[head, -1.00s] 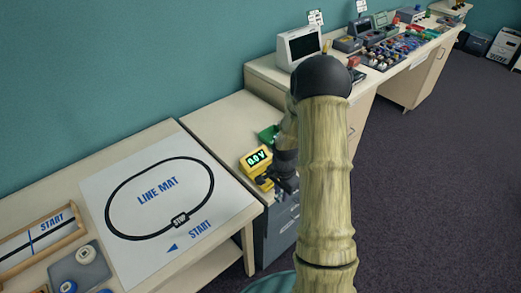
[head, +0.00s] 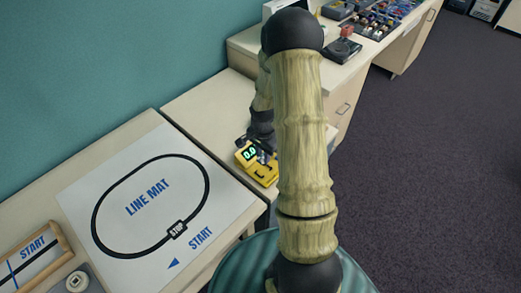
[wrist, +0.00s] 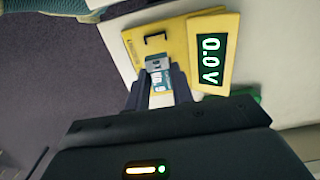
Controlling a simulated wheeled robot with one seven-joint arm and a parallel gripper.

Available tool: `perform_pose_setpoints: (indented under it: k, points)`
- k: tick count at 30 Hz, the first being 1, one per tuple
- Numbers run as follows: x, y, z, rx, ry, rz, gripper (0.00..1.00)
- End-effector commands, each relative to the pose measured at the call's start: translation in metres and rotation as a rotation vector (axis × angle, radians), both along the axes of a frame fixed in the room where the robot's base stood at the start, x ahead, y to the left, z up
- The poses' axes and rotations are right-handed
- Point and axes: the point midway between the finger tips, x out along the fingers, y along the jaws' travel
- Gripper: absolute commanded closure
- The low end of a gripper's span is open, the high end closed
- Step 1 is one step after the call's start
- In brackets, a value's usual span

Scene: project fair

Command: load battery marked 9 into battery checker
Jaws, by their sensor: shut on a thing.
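The yellow battery checker (head: 262,175) sits on the low cabinet top beside the line mat table. In the wrist view its yellow body (wrist: 180,40) shows a black bracket and a display reading 0.0 V. My gripper (wrist: 160,85) is shut on a battery (wrist: 161,82), white and teal with a grey end. The battery's grey end points at the checker and overlaps its face in this view; I cannot tell whether it touches. The mark on the battery is not clearly readable. In the head view my gripper (head: 262,152) is over the checker and the battery is not clear.
The line mat (head: 150,205) lies on the table to the left. A green object (wrist: 243,94) is partly hidden beside the checker. A long bench with a joystick box (head: 343,48) and other gear runs to the back right. The dark floor (head: 430,180) at right is clear.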

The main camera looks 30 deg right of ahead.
Motion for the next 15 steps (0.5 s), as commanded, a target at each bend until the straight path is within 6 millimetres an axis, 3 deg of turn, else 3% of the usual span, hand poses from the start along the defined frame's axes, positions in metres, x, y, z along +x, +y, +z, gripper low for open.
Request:
perform_pose_setpoints:
  k: [8, 15]
  points:
    - [0.001, 0.002, -0.002, 0.0, 0.0, 0.005, 0.99]
    - [0.001, 0.003, -0.016, 0.0, 0.0, 0.008, 0.99]
